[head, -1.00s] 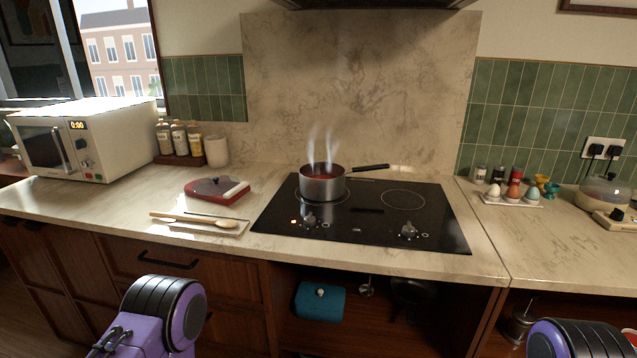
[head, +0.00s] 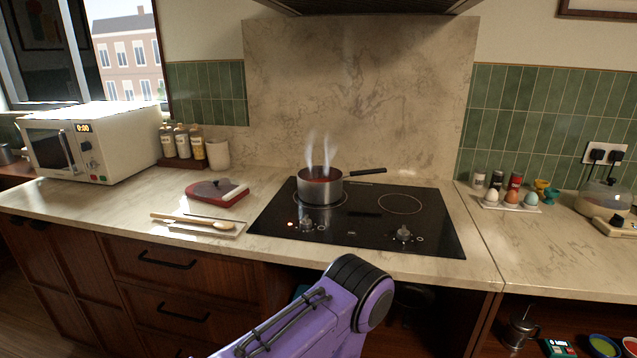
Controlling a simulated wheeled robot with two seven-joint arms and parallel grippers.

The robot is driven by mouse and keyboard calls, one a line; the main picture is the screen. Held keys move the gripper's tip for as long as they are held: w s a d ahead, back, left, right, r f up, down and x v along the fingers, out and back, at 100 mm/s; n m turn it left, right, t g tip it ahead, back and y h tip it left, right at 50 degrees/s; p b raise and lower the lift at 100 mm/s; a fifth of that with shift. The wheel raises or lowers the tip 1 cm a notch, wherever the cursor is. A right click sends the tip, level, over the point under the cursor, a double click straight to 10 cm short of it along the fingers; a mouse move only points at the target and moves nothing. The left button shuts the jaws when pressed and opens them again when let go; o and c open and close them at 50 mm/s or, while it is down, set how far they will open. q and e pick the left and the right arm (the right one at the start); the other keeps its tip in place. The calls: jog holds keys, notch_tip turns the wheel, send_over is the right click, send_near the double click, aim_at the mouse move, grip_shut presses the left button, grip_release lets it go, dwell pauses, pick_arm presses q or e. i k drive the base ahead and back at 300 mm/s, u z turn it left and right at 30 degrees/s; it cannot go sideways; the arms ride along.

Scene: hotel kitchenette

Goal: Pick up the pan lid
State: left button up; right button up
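A dark, low, rounded piece with a small knob, which looks like the pan lid (head: 208,187), lies on a red tray or board (head: 222,200) on the counter left of the hob. A pale strip lies at its right side. A steaming metal pan (head: 320,190) with red contents stands uncovered on the hob's back left ring, its dark handle pointing right. My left arm reaches in from the bottom, its purple and black joint in front of the cabinet below the hob. Neither gripper shows, and my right arm is out of view.
A wooden spoon (head: 205,222) lies on a flat pale rest in front of the red tray. The black hob (head: 400,225) has a lit red light. A microwave (head: 95,140) and jars (head: 183,142) stand left; an egg tray (head: 508,204) stands right. The counter's front left is clear.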

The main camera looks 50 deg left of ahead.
aim_at(218, 187)
jog(key=z, duration=0.9)
jog(key=k, duration=1.3)
jog(key=u, duration=2)
